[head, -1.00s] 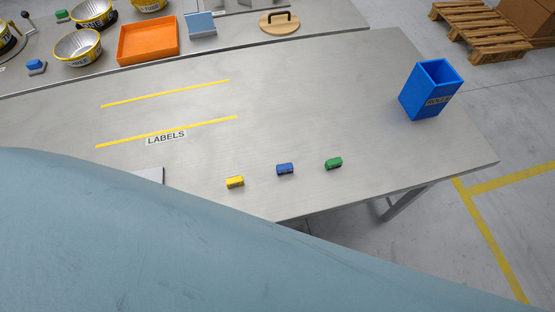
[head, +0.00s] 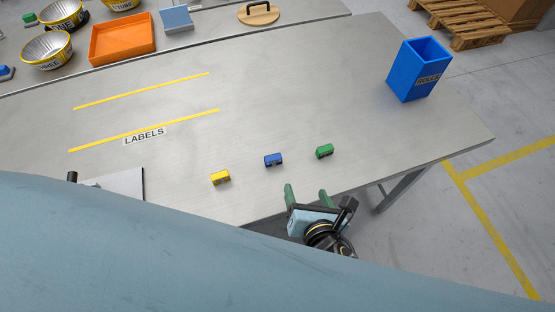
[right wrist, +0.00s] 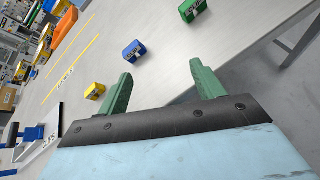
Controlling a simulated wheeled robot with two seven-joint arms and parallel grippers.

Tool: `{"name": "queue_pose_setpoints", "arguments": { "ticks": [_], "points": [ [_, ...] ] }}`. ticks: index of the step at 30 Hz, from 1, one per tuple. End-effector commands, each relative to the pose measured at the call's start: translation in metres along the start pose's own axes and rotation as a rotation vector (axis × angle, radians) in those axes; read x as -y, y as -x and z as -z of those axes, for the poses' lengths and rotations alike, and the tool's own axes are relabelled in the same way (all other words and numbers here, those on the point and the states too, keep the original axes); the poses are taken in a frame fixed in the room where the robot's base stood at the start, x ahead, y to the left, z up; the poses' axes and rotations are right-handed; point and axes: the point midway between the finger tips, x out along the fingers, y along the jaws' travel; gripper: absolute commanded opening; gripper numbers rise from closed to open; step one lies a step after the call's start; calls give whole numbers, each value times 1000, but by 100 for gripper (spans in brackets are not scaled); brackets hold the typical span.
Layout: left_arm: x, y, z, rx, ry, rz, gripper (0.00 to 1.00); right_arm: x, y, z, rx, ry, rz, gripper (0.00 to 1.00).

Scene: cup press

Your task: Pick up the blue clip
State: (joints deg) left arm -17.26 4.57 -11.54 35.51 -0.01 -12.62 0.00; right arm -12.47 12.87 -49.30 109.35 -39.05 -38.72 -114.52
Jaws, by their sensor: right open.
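The blue clip (head: 273,160) lies on the grey table near its front edge, between a yellow clip (head: 221,178) on its left and a green clip (head: 324,151) on its right. My right gripper (head: 307,192) is open and empty at the table's front edge, nearer to me than the clips. In the right wrist view the blue clip (right wrist: 134,51) lies beyond the green fingers (right wrist: 163,82), apart from them, between the yellow clip (right wrist: 95,91) and the green clip (right wrist: 192,10). My left gripper is not in view.
A blue bin (head: 419,70) stands at the table's right end. An orange tray (head: 122,39) and metal bowls (head: 47,50) stand at the back left. A LABELS tag (head: 145,136) lies by yellow lines. The table behind the clips is clear.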

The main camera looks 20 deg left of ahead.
Motion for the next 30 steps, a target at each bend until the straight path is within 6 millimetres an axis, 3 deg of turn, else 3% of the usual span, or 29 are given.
{"name": "queue_pose_setpoints", "arguments": {
  "ticks": [3,8,18,30],
  "points": [
    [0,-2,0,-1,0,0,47,-24,2,1,44,254,-76,67],
    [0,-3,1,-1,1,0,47,-40,1,2,78,410,-118,67],
    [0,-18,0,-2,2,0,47,-49,-58,0,82,424,-122,67],
    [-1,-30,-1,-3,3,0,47,-56,-98,-1,80,420,-121,67]
  ]
}}
